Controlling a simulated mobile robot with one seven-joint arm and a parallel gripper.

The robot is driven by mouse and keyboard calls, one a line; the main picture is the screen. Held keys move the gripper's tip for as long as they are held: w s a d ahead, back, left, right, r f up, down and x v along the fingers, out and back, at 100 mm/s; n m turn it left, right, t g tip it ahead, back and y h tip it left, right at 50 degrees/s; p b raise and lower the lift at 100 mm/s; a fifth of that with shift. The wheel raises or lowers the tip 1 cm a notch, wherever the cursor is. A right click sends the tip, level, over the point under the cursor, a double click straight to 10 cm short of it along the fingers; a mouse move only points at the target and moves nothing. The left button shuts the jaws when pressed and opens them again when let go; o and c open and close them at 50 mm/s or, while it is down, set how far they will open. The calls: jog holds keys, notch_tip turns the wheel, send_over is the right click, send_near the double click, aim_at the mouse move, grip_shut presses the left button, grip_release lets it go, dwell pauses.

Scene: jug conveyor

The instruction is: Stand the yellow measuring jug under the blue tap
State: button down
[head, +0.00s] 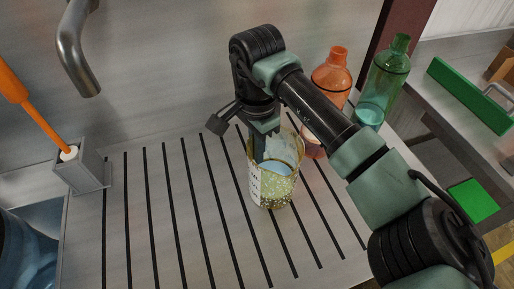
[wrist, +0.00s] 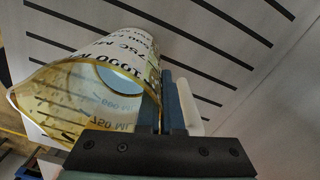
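The yellow measuring jug (head: 270,190) is see-through, with printed volume marks and something pale blue inside. It is upright at the middle of the grooved draining board; I cannot tell whether its base touches the board. My gripper (head: 262,148) reaches down at its rim. In the wrist view the jug (wrist: 95,75) fills the left side, and my gripper (wrist: 165,105) appears shut on its wall, one finger inside and one outside. Part of the fingers is hidden by the wall. A bare metal tap (head: 72,48) hangs at the upper left; no blue tap shows.
An orange bottle (head: 331,76) and a green bottle (head: 386,80) stand behind my arm at the right. A grey holder (head: 82,172) with an orange-handled tool (head: 40,118) is at the left. A blue container (head: 25,255) is at the lower left. The board's left half is clear.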

jog(key=c, duration=1.5)
grip_release()
jog(key=shift+f, duration=0.15)
jog(key=o, duration=0.4)
